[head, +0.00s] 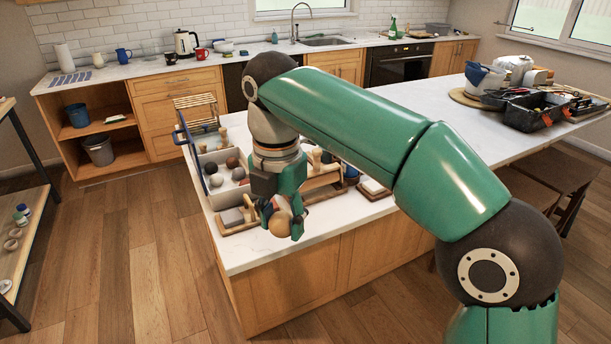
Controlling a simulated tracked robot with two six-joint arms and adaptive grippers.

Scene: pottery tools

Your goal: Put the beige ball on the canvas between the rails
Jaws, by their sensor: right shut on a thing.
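My right gripper (283,219) is shut on a beige ball (281,227), above the front part of the white counter. The ball shows between the fingers, and the fingers hide part of it. Wooden pieces that look like rails (322,182) lie just right of and behind the gripper, partly hidden by my right arm. I cannot clearly make out the canvas between them. My left gripper is out of view.
A pale divided tray (212,198) with several grey, dark and reddish balls stands left of the gripper. A black tool tray (536,112) stands far right. The counter's front corner is bare.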

